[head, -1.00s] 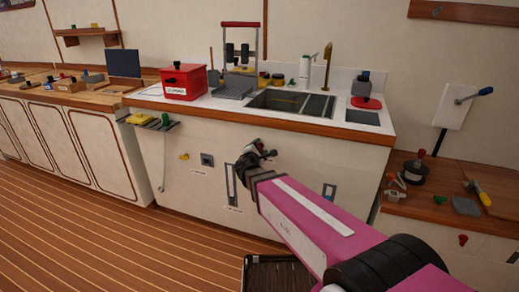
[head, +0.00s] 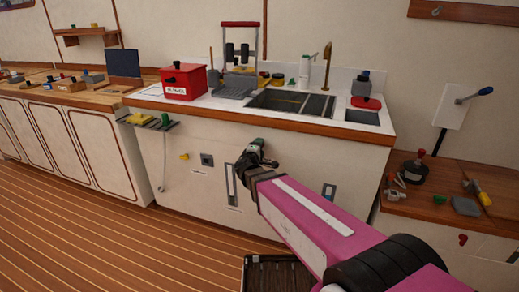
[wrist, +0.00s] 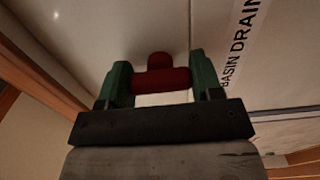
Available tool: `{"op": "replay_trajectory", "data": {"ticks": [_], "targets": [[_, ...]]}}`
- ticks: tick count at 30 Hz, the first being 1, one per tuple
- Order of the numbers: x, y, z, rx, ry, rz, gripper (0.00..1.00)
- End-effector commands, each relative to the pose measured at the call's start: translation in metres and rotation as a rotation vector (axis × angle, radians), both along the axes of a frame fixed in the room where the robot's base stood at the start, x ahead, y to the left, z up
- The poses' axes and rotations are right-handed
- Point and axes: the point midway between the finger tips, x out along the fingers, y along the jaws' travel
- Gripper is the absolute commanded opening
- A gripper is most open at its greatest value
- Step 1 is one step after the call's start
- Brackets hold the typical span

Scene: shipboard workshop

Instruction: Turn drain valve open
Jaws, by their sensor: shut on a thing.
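The drain valve has a dark red T-shaped handle (wrist: 163,82) on the pale cabinet front. In the wrist view it sits between the two green fingertips of my gripper (wrist: 155,84), which are shut on its crossbar. A "BASIN DRAIN" label (wrist: 240,45) is on the panel to the right of the handle. In the head view my gripper (head: 254,150) is at the cabinet front below the sink (head: 292,102). My gripper and wrist hide the valve there.
A wooden counter edge (head: 275,124) runs above my gripper. A rail shelf with a yellow item (head: 139,118) juts out at the left. A dark crate (head: 275,272) stands on the floor below my arm. The floor at the left is clear.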

Motion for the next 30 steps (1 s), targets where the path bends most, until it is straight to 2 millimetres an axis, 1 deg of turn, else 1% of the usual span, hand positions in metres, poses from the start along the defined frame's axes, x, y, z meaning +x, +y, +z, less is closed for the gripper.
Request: {"op": "replay_trajectory", "data": {"ticks": [11,12,14,24,26,30], "targets": [[-0.001,-0.001,-0.001,0.006,0.001,0.0,0.36],[-0.001,-0.001,-0.001,0.006,0.001,0.0,0.66],[-0.001,0.0,-0.001,0.006,0.001,0.0,0.85],[-0.003,0.001,0.0,0.004,0.0,0.0,0.85],[-0.008,0.002,0.0,0.004,0.0,0.001,0.85],[-0.028,0.008,0.001,0.003,0.0,0.001,0.85]]}}
